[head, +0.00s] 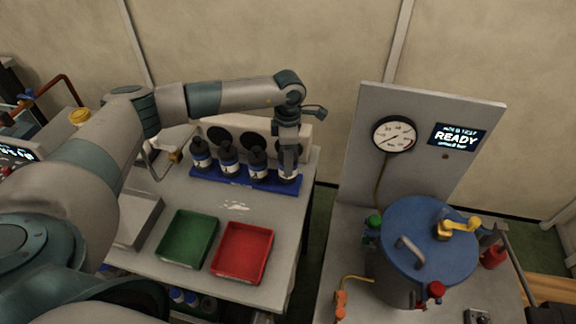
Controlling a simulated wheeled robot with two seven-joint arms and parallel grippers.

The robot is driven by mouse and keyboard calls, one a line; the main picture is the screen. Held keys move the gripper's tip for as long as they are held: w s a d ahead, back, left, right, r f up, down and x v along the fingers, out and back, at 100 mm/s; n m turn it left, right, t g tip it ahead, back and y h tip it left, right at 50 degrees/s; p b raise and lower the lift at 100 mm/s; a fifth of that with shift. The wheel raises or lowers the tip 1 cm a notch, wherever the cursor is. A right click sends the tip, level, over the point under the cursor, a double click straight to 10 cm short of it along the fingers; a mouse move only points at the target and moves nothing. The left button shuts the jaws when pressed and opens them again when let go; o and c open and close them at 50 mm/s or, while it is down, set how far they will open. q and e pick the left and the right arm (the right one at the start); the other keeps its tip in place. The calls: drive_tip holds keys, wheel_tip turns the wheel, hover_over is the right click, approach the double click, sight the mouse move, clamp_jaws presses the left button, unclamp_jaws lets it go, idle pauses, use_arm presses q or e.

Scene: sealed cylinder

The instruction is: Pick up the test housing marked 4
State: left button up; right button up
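Several black test housings with pale labels stand upright in a row in a blue rack (236,180). Three are in plain view: the leftmost (201,160), the second (228,165) and the third (257,167). The rightmost housing (288,178) is mostly hidden behind my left gripper (288,168). Their marks are too small to read. My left gripper points down over the top of the rightmost housing; whether its fingers are closed on it cannot be told. My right gripper is not in view.
A green tray (161,256) and a red tray (217,275) lie at the front of the bench (290,225). A pale panel with dark round openings (222,134) stands behind the rack. At right are a blue-lidded vessel (418,262), a gauge (394,135) and a "READY" display (457,138).

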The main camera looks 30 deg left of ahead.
use_arm(q)
drive_tip(key=shift+w+r+b, duration=0.1)
drive_tip(key=shift+r+b, duration=0.35)
drive_tip(key=shift+r, duration=0.2)
drive_tip(key=s+d+r+b, duration=0.4)
drive_tip(key=s+d+r, duration=0.3)
drive_tip(key=d, duration=0.2)
drive_tip(key=shift+s+r+b, duration=0.2)
drive_tip(key=shift+s+b, duration=0.1)
drive_tip(key=shift+f, duration=0.1)
